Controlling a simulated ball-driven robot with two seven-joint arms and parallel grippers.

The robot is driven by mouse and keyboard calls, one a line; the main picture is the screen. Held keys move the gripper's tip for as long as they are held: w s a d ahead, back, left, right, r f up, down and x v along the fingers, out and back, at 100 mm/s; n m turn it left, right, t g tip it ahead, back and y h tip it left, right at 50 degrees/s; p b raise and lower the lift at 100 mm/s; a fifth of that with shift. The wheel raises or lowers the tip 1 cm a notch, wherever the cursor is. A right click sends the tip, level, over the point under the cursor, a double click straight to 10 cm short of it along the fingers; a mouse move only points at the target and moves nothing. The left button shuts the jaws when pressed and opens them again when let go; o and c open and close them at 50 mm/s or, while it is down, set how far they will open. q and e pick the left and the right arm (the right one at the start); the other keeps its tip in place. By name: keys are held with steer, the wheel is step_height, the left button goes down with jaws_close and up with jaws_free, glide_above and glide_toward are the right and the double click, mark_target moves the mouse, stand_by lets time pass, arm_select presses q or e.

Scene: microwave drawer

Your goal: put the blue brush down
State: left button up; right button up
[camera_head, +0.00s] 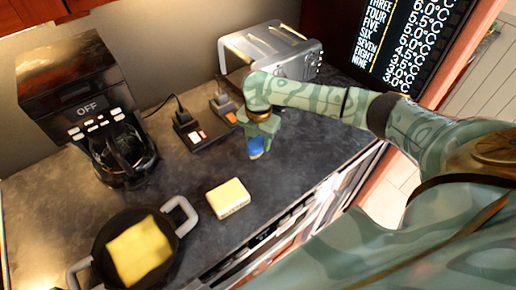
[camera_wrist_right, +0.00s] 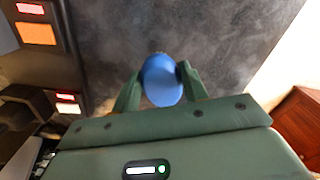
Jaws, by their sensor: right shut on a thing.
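The blue brush (camera_head: 256,145) is in my right gripper (camera_head: 257,138), over the dark countertop (camera_head: 270,205). In the right wrist view the brush shows as a rounded blue shape (camera_wrist_right: 162,80) between the two green fingers (camera_wrist_right: 160,88), which touch it on both sides. In the head view the brush hangs below the gripper; a small pale or orange part shows at its lower end. I cannot tell whether that end touches the counter. My left gripper is not in view.
Black devices with lit panels (camera_head: 200,130) and a silver toaster (camera_head: 270,50) stand behind the gripper. A coffee maker (camera_head: 85,95) is at left. A yellow-and-white block (camera_head: 227,198) and a black pan (camera_head: 105,235) holding a yellow sponge-like slab (camera_head: 140,250) are in front. Counter right of the block is clear.

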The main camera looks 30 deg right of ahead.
mark_target(258, 147)
step_height(258, 147, down, 4)
steer(key=shift+r+b, duration=0.25)
steer(key=shift+b, duration=0.3)
steer(key=shift+w+r, duration=0.1)
steer(key=o, duration=1.2)
step_height(258, 147, up, 12)
steer(key=p, duration=0.4)
steer(key=shift+s, duration=0.2)
